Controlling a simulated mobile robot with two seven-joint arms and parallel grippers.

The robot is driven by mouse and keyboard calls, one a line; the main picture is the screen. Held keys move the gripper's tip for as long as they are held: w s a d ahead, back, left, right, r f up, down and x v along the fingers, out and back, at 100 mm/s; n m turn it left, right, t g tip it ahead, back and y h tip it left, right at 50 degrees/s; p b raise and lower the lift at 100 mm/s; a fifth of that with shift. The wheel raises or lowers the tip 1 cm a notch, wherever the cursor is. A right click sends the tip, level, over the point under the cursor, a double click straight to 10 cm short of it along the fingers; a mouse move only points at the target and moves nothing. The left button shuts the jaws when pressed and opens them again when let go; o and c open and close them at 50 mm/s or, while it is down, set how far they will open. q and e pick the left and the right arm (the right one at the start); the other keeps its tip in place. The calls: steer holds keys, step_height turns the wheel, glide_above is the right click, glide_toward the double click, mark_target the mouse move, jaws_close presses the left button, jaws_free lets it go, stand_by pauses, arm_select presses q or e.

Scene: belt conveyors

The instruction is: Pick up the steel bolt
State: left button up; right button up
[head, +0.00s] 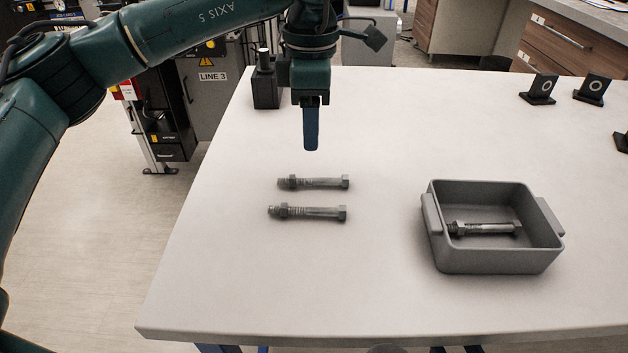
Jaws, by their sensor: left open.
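Two steel bolts lie on the pale table, side by side and both pointing left to right. The farther bolt (320,183) is just beyond the nearer bolt (315,213). A third bolt (485,229) lies inside the grey bin (498,262) on the right. My left gripper (311,146) is open and points down over the table, a little beyond the farther bolt and apart from it. It shows edge-on, so one finger hides the other. My right gripper is not in view.
A black block (265,88) stands at the table's far left edge, close to my left arm. Small black stands (538,90) (592,89) are at the back right. The table between the bolts and the bin is clear.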

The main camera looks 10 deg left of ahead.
mark_target(313, 177)
arm_select(q)
step_height(313, 177, down, 10)
steer(key=shift+d+r+b, duration=0.15)
steer(key=shift+r+b, duration=0.1)
steer(key=shift+b, duration=0.15)
jaws_close()
stand_by(0.4)
